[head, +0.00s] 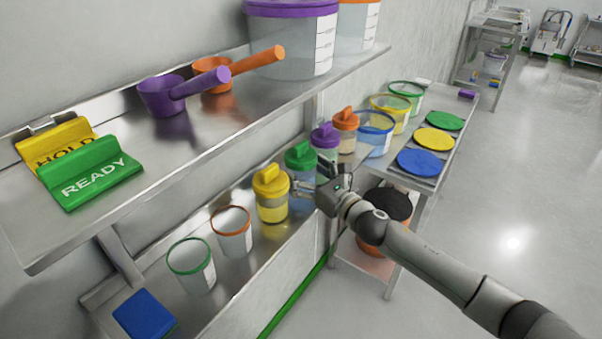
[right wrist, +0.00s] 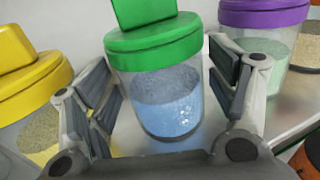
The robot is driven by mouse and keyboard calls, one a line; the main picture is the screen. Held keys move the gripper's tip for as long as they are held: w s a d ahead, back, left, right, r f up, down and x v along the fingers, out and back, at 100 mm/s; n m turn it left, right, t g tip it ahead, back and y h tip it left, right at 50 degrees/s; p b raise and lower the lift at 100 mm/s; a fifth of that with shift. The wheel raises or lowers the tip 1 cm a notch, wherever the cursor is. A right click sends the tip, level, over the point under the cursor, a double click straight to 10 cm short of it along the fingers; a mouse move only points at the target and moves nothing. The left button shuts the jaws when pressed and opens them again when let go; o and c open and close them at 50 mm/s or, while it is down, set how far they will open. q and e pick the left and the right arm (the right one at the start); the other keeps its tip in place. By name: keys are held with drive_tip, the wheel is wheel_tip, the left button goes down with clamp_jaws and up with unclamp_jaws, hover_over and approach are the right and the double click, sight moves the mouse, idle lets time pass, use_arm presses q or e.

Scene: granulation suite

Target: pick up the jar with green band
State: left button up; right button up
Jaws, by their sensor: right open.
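A clear jar with a green lid (head: 299,157) stands on the lower shelf, in a row between a yellow-lidded jar and a purple-lidded jar. In the right wrist view, the green-lidded jar (right wrist: 160,88) is upright, holds blue granules, and appears between my fingers. My right gripper (head: 310,184) is open beside this jar; it also shows in the right wrist view (right wrist: 163,98), with a gap between each finger and the jar. Part of the jar's lower body is hidden by the gripper in the head view. My left gripper is not in view.
The yellow-lidded jar (head: 270,197) and purple-lidded jar (head: 325,138) stand close on either side. An orange-lidded jar (head: 346,122) is farther back. Open green-rimmed (head: 192,268) and orange-rimmed (head: 232,233) tubs stand nearer.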

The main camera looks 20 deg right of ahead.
drive_tip(key=shift+x, duration=1.45)
drive_tip(key=shift+s, duration=0.1)
drive_tip(key=c, duration=1.2)
